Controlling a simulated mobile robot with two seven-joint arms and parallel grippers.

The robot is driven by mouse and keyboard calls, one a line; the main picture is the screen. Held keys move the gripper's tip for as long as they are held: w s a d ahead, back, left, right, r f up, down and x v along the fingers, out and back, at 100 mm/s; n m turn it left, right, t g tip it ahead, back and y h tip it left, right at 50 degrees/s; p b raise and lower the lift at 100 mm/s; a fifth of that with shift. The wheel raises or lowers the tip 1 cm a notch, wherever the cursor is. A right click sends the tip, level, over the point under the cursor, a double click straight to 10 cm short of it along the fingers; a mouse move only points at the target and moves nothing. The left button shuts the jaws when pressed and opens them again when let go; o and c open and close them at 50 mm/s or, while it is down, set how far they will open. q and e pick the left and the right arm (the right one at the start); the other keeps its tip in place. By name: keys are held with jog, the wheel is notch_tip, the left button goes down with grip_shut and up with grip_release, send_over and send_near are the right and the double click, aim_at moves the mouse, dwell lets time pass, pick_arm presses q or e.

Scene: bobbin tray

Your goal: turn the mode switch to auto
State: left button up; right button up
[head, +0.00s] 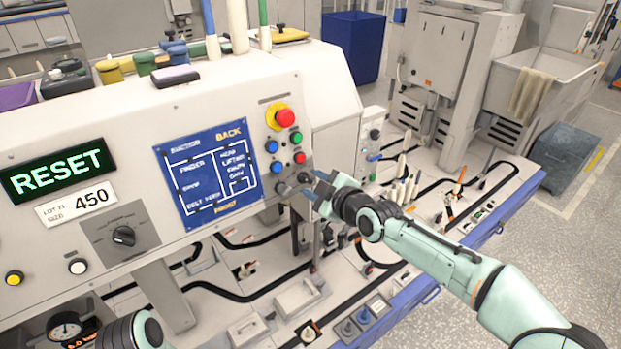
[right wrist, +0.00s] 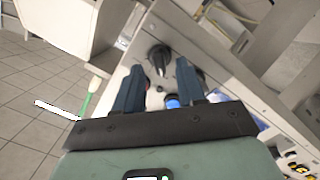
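A black rotary knob (head: 123,235) sits on a grey plate on the white machine front, left of the blue diagram panel. A smaller black knob (head: 304,178) sits at the panel's right edge, below the coloured buttons. Which of them is the mode switch, I cannot read. My right gripper (head: 309,188) is at the smaller knob, its blue fingers pointing at the panel. In the right wrist view the gripper (right wrist: 160,66) is open, and a black knob (right wrist: 159,54) shows between and beyond the fingertips. I cannot tell whether they touch. My left gripper is out of view.
A red button on a yellow base (head: 285,117) and several coloured buttons are above my right gripper. The blue diagram panel (head: 208,174) is to its left. A lit RESET display (head: 57,173) is at far left. A lower deck (head: 298,297) with black tracks and small fixtures lies below.

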jog(key=shift+x, duration=1.1)
grip_shut()
